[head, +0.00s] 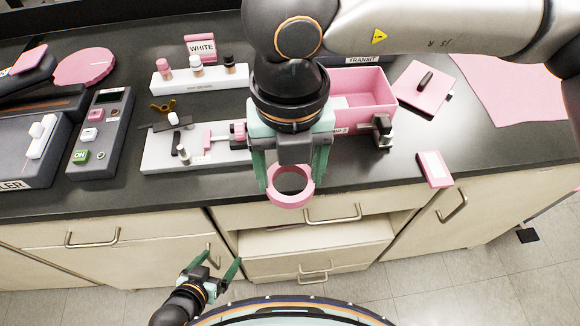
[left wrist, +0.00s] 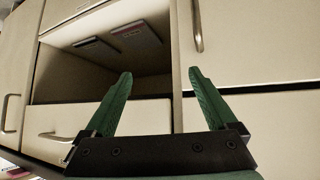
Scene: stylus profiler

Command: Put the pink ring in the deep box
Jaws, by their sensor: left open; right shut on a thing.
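The pink ring (head: 290,201) is between the green fingers of my right gripper (head: 291,190), which is shut on it. The ring hangs in front of the worktop's front edge, above the cabinet drawers. A pink open box (head: 373,84) with tall walls stands on the worktop, behind and to the right of the ring; my right arm hides its left part. My left gripper (head: 219,262) is open and empty, low in front of the cabinets; its spread fingers also show in the left wrist view (left wrist: 160,76).
A white rack with several vials (head: 200,76) and a grey plate with small parts (head: 160,155) stand left of my right arm. A control box (head: 100,132) is farther left. Pink pads (head: 422,88) lie right of the box. An open cabinet shelf (head: 315,238) is below.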

